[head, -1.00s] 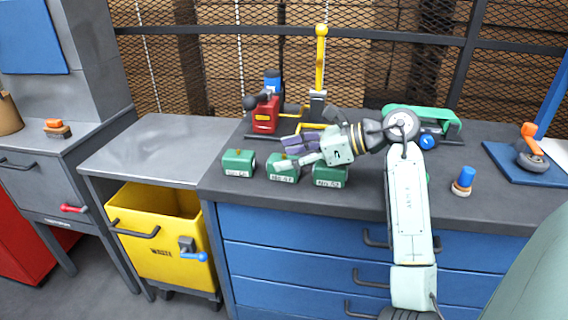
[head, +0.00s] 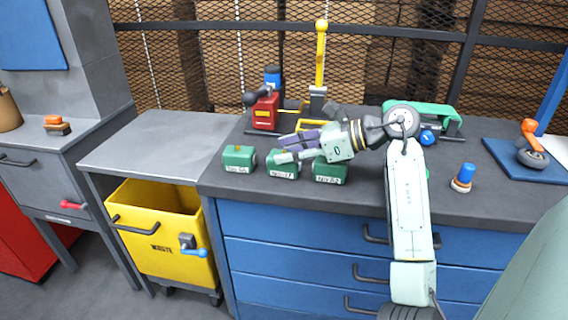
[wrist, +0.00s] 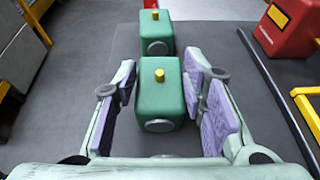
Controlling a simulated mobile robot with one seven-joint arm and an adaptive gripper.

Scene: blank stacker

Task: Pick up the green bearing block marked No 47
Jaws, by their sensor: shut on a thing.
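Three green bearing blocks with white labels stand in a row on the dark bench top. The middle block (head: 283,168), whose label seems to read No 47, is between my gripper's fingers. My gripper (head: 282,149) is shut on it, reaching in from the right. In the wrist view this block (wrist: 160,100) shows a yellow knob on top and sits between the purple finger pads. The left block (head: 238,159) shows beyond it in the wrist view (wrist: 156,35). The right block (head: 331,174) stands below my gripper's body. The middle block appears still on the bench.
A red device (head: 264,112) and a yellow lever (head: 320,55) stand behind the blocks. A green tool (head: 430,117) and a blue-topped piece (head: 465,175) are to the right. A yellow bin (head: 155,235) is below the left bench.

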